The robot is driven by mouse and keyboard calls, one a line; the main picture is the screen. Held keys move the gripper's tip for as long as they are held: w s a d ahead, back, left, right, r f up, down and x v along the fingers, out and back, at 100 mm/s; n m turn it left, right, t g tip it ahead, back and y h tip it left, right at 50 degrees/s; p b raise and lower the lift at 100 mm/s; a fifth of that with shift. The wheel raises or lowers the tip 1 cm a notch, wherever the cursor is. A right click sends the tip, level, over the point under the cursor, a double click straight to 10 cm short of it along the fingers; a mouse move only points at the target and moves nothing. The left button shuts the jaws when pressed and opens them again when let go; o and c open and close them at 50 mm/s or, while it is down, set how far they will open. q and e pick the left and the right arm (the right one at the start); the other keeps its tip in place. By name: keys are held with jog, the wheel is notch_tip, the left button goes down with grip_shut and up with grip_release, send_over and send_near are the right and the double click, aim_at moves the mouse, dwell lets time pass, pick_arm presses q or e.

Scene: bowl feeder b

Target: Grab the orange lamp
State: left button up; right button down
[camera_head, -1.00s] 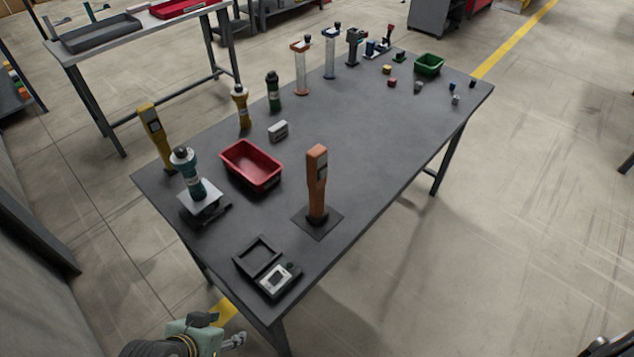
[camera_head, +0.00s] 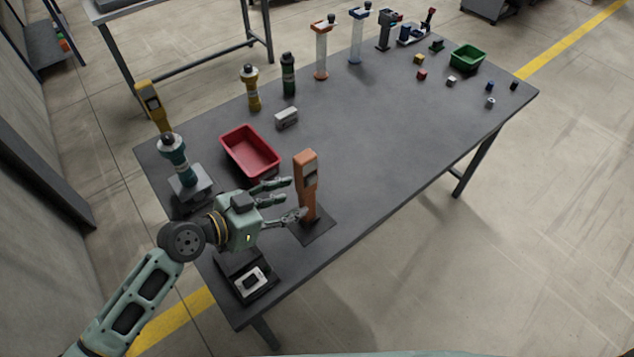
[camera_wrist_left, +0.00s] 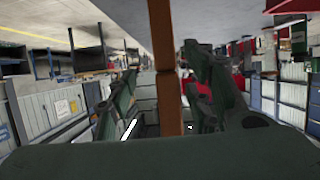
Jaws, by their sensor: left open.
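The orange lamp (camera_head: 306,184) stands upright on a dark square base plate (camera_head: 318,232) near the front of the grey table. My left gripper (camera_head: 290,199) is open just left of the lamp, with its fingers pointing at the lamp's post. In the left wrist view the lamp's orange post (camera_wrist_left: 166,75) runs vertically between the spread fingers of the left gripper (camera_wrist_left: 165,92). I cannot tell whether any finger touches it. The right gripper is not in view.
A red bin (camera_head: 250,151) lies just behind the left gripper. A teal device (camera_head: 175,160) on a silver stand is to the left, and a black box with a display (camera_head: 249,284) is in front. The grey table (camera_head: 400,140) is bare to the lamp's right.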

aim_at(300, 197)
pick_arm(q)
jog(key=x, duration=0.2)
jog(key=p+x, duration=0.2)
jog(key=x, duration=0.1)
jog(key=shift+w+f, duration=0.25)
jog(key=shift+w, duration=0.2)
jog(key=shift+w+d+f, duration=0.3)
jog(key=shift+d+f, duration=0.05)
jog(key=c, duration=1.2)
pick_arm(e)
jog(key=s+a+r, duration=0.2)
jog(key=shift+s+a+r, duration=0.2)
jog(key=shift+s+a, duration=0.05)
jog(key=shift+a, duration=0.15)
